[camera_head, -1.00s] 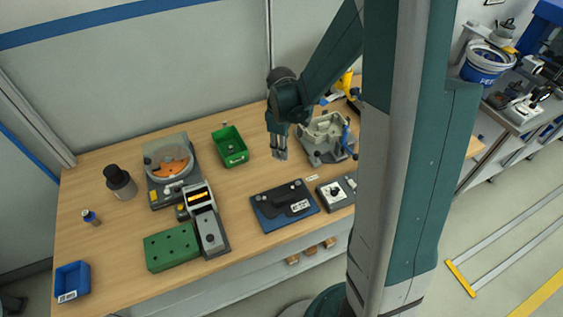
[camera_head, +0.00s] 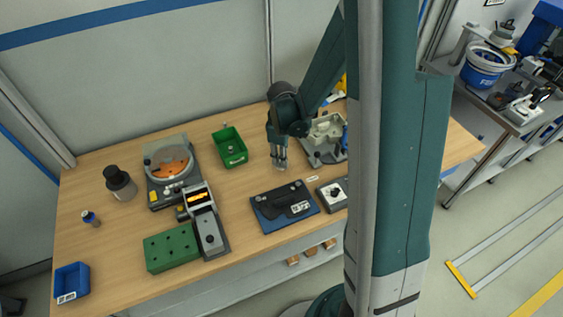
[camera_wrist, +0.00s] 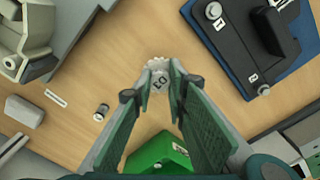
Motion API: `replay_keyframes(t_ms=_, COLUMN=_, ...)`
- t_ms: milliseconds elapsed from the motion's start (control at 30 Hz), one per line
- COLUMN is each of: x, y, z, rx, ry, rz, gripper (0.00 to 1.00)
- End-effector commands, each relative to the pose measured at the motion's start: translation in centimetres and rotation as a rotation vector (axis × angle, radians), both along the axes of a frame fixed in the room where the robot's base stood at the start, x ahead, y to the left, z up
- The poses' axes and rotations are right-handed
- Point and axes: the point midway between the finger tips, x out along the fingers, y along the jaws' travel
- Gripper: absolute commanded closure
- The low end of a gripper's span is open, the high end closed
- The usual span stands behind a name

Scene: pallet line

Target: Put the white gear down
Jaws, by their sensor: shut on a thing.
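My gripper (camera_head: 279,165) is over the middle of the wooden table, between the green bin (camera_head: 230,146) and the grey housing (camera_head: 324,139), pointing down. In the wrist view the white gear (camera_wrist: 159,76), marked with dark characters, sits between the fingertips of my gripper (camera_wrist: 160,85), which is shut on it. Bare wood surrounds the gear in that view; whether it touches the table I cannot tell. In the head view the gear is too small to make out at the fingertips.
A blue plate with a black part (camera_head: 285,206) lies toward the front edge. A small cylinder (camera_wrist: 101,112) stands near the gripper. The wrist view shows the green bin (camera_wrist: 165,153) behind the fingers. Bare tabletop (camera_head: 255,182) lies left of the gripper.

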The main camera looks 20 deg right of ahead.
Motion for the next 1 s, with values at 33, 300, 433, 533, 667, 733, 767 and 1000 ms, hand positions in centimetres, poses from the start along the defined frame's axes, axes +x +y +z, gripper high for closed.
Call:
replay_keyframes(t_ms=33, x=0.1, y=0.0, z=-0.6, rx=0.0, ry=0.0, rz=0.0, gripper=0.96)
replay_keyframes(t_ms=300, x=0.1, y=0.0, z=-2.2, rx=0.0, ry=0.0, rz=0.0, gripper=0.96)
replay_keyframes(t_ms=433, x=0.1, y=0.0, z=-2.2, rx=0.0, ry=0.0, rz=0.0, gripper=0.96)
replay_keyframes(t_ms=533, x=0.0, y=0.0, z=-2.2, rx=0.0, ry=0.0, rz=0.0, gripper=0.96)
replay_keyframes(t_ms=667, x=0.0, y=0.0, z=-2.3, rx=0.0, ry=0.0, rz=0.0, gripper=0.96)
replay_keyframes(t_ms=733, x=0.0, y=0.0, z=-2.5, rx=0.0, ry=0.0, rz=0.0, gripper=0.96)
replay_keyframes(t_ms=767, x=0.0, y=0.0, z=-2.6, rx=0.0, ry=0.0, rz=0.0, gripper=0.96)
replay_keyframes(t_ms=1000, x=0.0, y=0.0, z=-2.5, rx=0.0, ry=0.0, rz=0.0, gripper=0.7)
